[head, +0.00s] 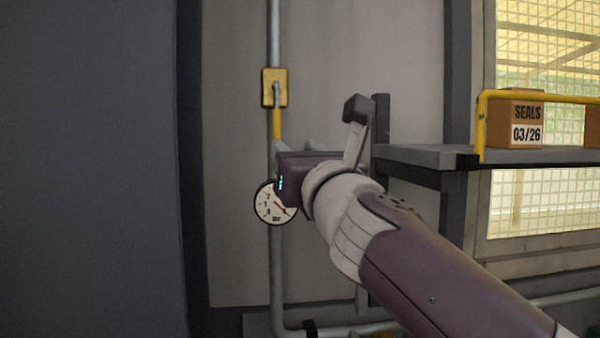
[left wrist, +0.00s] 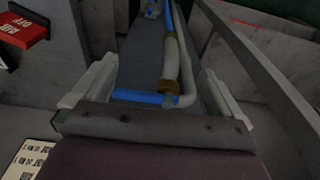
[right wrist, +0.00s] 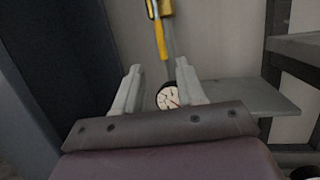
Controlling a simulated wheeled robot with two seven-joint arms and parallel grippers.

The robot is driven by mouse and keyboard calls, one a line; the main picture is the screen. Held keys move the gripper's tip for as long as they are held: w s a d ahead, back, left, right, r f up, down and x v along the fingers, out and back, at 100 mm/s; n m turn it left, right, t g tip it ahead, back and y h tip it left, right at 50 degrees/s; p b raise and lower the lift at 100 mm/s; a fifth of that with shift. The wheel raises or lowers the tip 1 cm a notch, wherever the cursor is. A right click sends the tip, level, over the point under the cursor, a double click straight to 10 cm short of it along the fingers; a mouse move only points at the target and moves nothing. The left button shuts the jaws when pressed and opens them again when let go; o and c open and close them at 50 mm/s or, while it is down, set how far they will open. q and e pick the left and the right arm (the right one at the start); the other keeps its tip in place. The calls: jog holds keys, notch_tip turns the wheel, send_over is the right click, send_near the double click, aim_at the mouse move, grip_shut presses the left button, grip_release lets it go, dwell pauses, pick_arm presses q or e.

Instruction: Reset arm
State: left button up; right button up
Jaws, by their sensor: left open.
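My right gripper (right wrist: 158,65) is open and empty in the right wrist view, its two pale fingers apart. In the head view my right arm reaches in from the lower right, and the dark gripper body (head: 297,178) faces the wall, its fingers mostly hidden. A round white gauge (head: 275,203) is just left of and below it; the gauge also shows beyond the fingers in the right wrist view (right wrist: 168,97). My left gripper (left wrist: 158,65) is open in the left wrist view, with grey and blue pipes beyond its fingers. It is not in the head view.
A grey shelf (head: 425,154) at right holds a box labelled SEALS (head: 514,118). A red box (left wrist: 22,30) and a label plate (left wrist: 28,160) show in the left wrist view.

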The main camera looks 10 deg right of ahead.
jog(key=shift+s+d+f, duration=0.1)
jog(key=shift+s+f, duration=0.1)
jog(key=shift+s, duration=0.25)
